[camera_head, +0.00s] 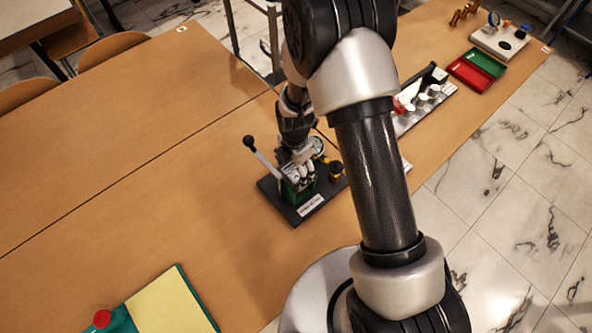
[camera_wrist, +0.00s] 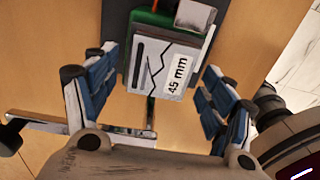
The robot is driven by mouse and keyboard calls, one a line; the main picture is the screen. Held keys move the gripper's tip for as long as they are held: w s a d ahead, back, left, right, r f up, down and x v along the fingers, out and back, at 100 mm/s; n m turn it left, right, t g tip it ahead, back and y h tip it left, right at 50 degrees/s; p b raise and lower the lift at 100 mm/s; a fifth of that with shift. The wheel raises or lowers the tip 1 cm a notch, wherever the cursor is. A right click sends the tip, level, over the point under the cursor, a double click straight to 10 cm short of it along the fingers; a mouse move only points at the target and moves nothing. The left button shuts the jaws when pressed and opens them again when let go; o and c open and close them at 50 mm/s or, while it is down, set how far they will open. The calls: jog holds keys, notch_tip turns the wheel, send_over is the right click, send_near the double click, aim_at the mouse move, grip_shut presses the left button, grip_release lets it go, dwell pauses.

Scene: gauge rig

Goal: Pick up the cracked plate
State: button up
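The cracked plate (camera_wrist: 163,66) is pale, with a jagged black line and a "45 mm" label. In the wrist view it stands at a green holder (camera_wrist: 150,18) on the gauge rig. My gripper (camera_wrist: 160,75) is open, with one blue-padded finger on each side of the plate and a visible gap to both. In the head view my gripper (camera_head: 298,160) is directly over the rig's black base (camera_head: 290,212), and the plate is mostly hidden by the fingers there.
A lever with a black knob (camera_head: 248,141) rises left of my gripper. A small dial and a dark knob (camera_head: 335,170) stand to its right. Red (camera_head: 470,75) and green (camera_head: 485,62) trays lie at the back right.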

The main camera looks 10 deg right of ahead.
jog(key=c, duration=1.1)
